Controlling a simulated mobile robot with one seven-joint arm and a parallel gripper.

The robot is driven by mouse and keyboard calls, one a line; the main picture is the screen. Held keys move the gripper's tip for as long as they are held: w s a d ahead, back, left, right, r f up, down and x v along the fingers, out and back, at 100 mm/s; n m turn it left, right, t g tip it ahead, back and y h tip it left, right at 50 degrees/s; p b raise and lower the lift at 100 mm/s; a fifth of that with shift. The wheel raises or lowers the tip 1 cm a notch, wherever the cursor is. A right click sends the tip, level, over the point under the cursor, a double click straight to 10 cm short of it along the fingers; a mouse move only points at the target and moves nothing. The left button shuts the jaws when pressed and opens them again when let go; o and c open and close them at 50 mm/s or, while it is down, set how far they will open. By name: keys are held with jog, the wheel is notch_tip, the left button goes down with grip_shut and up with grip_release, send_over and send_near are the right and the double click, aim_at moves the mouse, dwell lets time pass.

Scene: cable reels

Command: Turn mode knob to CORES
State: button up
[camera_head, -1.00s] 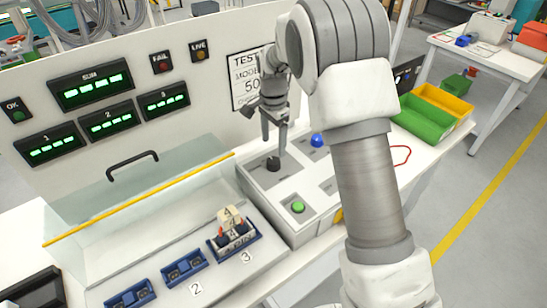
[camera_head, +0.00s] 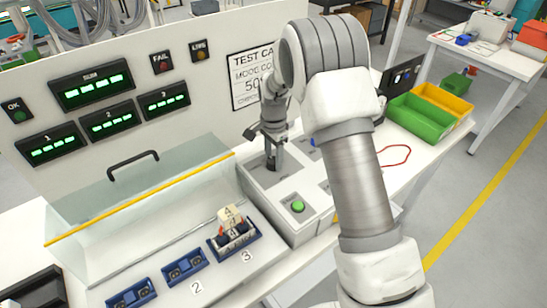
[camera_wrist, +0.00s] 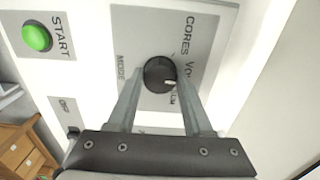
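The black round mode knob (camera_wrist: 159,74) sits on a grey plate (camera_wrist: 150,30) of the control box in the wrist view. Its white mark points to the lower right, away from the word CORES at the upper right of the plate. Another label beside the knob is partly covered by a finger. My gripper (camera_wrist: 160,80) is open, with one finger on each side of the knob; I cannot tell whether either touches it. In the head view my gripper (camera_head: 273,158) is down at the knob and mostly hides it.
A tilted clear cover (camera_head: 140,205) with a yellow edge stands left. Green (camera_head: 420,117) and yellow (camera_head: 445,100) bins are at the right.

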grip_shut()
jog(key=shift+n, duration=0.3)
jog(key=n+b, duration=0.2)
jog(key=n, duration=0.3)
jog(key=n+b, duration=0.1)
jog(key=n, duration=0.5)
jog(key=shift+b, duration=0.3)
jog(key=shift+n, duration=0.3)
jog(key=o, duration=0.7)
grip_release()
jog(key=shift+c, duration=0.2)
